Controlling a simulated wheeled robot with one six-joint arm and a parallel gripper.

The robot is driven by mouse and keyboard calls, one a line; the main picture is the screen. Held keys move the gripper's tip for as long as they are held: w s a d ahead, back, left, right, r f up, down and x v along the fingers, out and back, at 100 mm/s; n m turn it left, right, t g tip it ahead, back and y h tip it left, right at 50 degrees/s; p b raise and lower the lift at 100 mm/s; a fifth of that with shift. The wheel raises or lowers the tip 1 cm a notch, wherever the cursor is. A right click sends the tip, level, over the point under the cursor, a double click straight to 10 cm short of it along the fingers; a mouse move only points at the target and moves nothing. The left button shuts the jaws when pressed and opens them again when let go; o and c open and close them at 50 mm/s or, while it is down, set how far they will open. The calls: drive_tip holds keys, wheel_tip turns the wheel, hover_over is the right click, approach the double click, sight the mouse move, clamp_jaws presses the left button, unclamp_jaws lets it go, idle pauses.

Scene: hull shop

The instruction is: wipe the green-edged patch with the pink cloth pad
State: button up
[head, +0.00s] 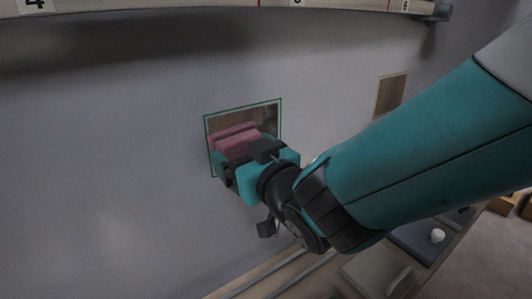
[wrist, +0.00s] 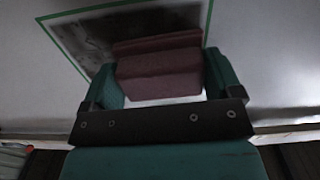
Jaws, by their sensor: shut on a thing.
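The green-edged patch (head: 268,113) is on the pale hull wall, with dark brownish smudging inside its green border. It also shows in the wrist view (wrist: 92,35), where the smudging is dark at the upper part and paler lower down. The pink cloth pad (head: 236,140) is at the patch's left and middle part in the head view. My gripper (head: 240,170) is shut on the pad, one finger on each side of it in the wrist view (wrist: 160,85). The pad overlaps the patch; I cannot tell whether it touches the surface. My gripper hides the patch's lower part.
A second, brown patch with a pale edge (head: 391,96) is on the wall to the right. A numbered rail (head: 220,3) runs along the top. Below right are a grey box with a handle (head: 380,274) and a dark panel with a white knob (head: 428,240).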

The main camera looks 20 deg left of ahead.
drive_tip(key=shift+s+a+b, duration=0.5)
drive_tip(key=shift+s+b, duration=0.1)
drive_tip(key=shift+b, duration=0.05)
